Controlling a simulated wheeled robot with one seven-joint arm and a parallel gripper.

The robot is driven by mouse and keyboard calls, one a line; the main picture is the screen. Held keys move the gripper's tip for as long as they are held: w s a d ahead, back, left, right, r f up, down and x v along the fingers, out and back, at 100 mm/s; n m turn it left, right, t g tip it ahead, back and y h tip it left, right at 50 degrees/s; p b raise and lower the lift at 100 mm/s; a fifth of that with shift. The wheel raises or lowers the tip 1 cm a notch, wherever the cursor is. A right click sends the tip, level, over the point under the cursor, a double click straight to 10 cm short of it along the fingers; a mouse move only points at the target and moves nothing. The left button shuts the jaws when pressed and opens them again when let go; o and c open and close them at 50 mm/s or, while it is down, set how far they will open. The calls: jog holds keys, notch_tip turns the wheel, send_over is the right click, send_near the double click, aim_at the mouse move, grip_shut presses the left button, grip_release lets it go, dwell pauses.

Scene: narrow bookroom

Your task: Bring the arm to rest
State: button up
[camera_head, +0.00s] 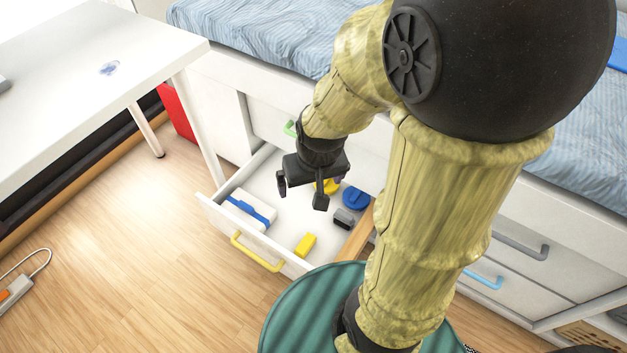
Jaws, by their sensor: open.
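My arm reaches from the lower right up and over to the left in the head view. My gripper (301,195) hangs above an open white drawer (216,216) with a yellow handle, its two dark fingers spread and nothing between them. In the drawer lie a white and blue box (249,208), a yellow block (305,244), a blue round thing (355,198) and a small grey block (344,218). A yellow thing (331,186) is partly hidden behind my gripper. My arm hides part of the drawer's right side.
A white table (90,75) stands at the upper left. A bed with a blue striped cover (255,30) sits above the drawers. A shut drawer with a blue handle (484,280) is at the right. A power strip (14,294) lies on the left floor. The floor (140,250) between is clear.

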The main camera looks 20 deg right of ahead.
jog(key=shift+s+d+r+n, duration=0.15)
jog(key=shift+s+n, duration=0.15)
jog(key=shift+s, duration=0.05)
jog(key=w+p+v, duration=0.3)
jog(key=p+v, duration=1.1)
jog(key=w+r+p+v, duration=0.1)
jog(key=w+p+v, duration=0.2)
jog(key=p+v, duration=1.1)
jog(key=w+r+p+v, duration=0.1)
jog(key=w+p+v, duration=0.2)
jog(key=p+v, duration=1.1)
jog(key=shift+w+a+r+p, duration=0.25)
jog(key=shift+a+r+p, duration=0.1)
jog(key=shift+p, duration=0.4)
jog(key=shift+f, duration=0.1)
